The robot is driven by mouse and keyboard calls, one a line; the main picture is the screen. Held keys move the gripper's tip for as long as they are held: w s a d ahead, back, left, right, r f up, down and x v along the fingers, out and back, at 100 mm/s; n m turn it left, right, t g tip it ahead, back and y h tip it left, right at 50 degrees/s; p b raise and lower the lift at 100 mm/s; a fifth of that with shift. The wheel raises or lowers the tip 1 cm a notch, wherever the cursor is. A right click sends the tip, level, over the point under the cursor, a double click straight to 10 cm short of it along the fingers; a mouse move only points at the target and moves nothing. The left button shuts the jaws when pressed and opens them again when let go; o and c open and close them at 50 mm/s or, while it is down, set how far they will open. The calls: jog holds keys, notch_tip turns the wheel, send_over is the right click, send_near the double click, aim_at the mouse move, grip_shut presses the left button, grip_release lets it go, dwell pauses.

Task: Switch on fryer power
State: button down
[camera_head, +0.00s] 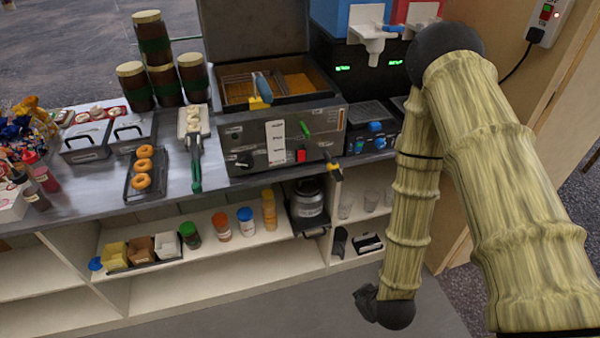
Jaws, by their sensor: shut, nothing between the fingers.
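The fryer (225,139) is a grey metal box on the counter with an open basin and a raised dark lid. A small red switch (300,156) is on its front panel, right of a white label (275,142) and below a green lever (305,130). Whether the switch is on or off is too small to tell. My gripper (363,297) is a small dark shape at the end of my arm, low in front of the shelves. It is shut and empty, well below and right of the switch, touching nothing I can see. Its fingertips are hard to make out.
A white wall outlet (544,22) with a red switch and black cable is at the upper right. A drink dispenser (372,80) stands beside the fryer, partly behind my arm. A donut tray (131,189) and tongs (196,160) lie left. Floor before the shelves is clear.

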aim_at(297, 160)
jog(key=w+a+r+n+t+y+b, duration=0.2)
jog(key=w+a+r+n+t, duration=0.3)
jog(key=w+r, duration=0.5)
jog(key=w+a+r+n+t+y+b, duration=0.2)
jog(key=w+a+r+n+t+b, duration=0.2)
jog(key=w+a+r+n, duration=0.5)
jog(key=shift+w+r+n+t, duration=0.3)
jog(key=shift+w+r+t, duration=0.3)
jog(key=shift+w, duration=0.45)
jog(key=shift+f, duration=0.1)
jog(key=p+x, duration=0.3)
jog(key=x, duration=1.1)
jog(key=shift+d+p, duration=0.2)
jog(key=shift+p, duration=0.15)
